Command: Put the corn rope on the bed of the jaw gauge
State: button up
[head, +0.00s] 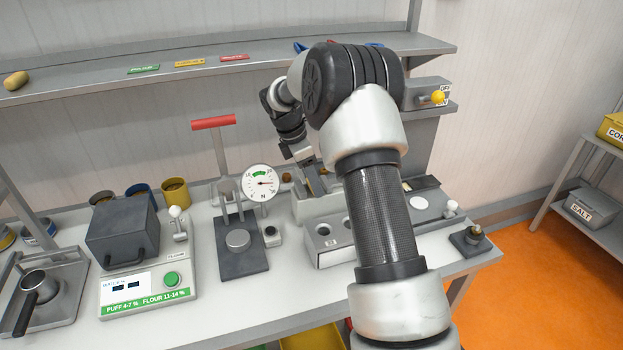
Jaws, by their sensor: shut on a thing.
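My gripper (312,180) is low over the grey block behind the row of round holes, right of the dial. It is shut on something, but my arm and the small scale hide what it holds. I cannot clearly make out the corn rope. The jaw gauge (262,183) has a white dial marked N, a red-handled lever (213,122) and a dark base plate. A round grey disc (237,239) on that plate, seemingly its bed, is bare. My gripper is to the right of and behind this disc, apart from it.
A grey box device (122,232) with a green button stands left of the gauge. A white holed block (325,240) stands right of it. A shelf (110,76) runs above the back, with a yellowish lump (15,80) at left. The table front is clear.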

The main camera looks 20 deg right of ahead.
jog(key=shift+f, duration=0.1)
jog(key=o, duration=0.7)
jog(key=shift+o, duration=0.2)
